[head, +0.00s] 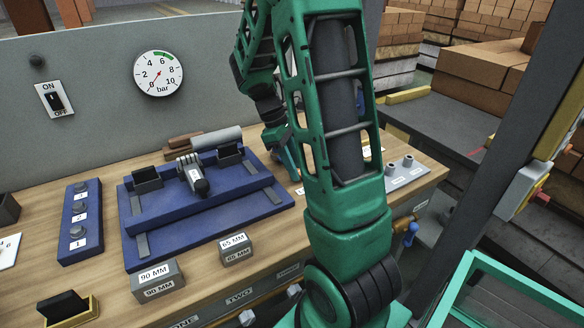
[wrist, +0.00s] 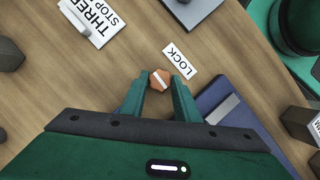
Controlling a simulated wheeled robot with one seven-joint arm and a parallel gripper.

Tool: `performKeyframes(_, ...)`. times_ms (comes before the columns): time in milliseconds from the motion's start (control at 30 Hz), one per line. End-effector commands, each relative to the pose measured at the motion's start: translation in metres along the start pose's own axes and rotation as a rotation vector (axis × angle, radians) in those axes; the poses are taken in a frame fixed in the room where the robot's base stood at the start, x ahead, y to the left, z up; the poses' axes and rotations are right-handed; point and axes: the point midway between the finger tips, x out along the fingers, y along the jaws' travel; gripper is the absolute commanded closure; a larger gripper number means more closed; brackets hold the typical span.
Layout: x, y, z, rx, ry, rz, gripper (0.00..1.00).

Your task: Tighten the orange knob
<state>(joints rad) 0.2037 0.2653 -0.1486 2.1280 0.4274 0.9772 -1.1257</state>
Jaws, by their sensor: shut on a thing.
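In the wrist view the orange knob (wrist: 159,80) sits on the wooden bench top beside a white LOCK label (wrist: 179,60). My gripper (wrist: 160,84) is over it, with its two green fingers shut on the knob, one on each side. A pale mark runs across the top of the knob. In the head view my green arm hides the knob and most of the gripper.
A blue fixture (head: 215,207) lies on the bench left of my arm. Blocks marked 90 MM (head: 158,280) and 65 MM (head: 236,249) stand at the front. A gauge (head: 158,74) and an ON/OFF switch (head: 54,99) are on the back panel.

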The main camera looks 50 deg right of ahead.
Motion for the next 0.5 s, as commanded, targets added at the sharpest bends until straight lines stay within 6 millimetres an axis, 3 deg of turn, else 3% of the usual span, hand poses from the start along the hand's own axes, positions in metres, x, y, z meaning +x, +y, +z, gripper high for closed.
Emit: performKeyframes(500, 0.0000, 0.0050, 0.0013, 0.354, 0.002, -0.144, 0.94)
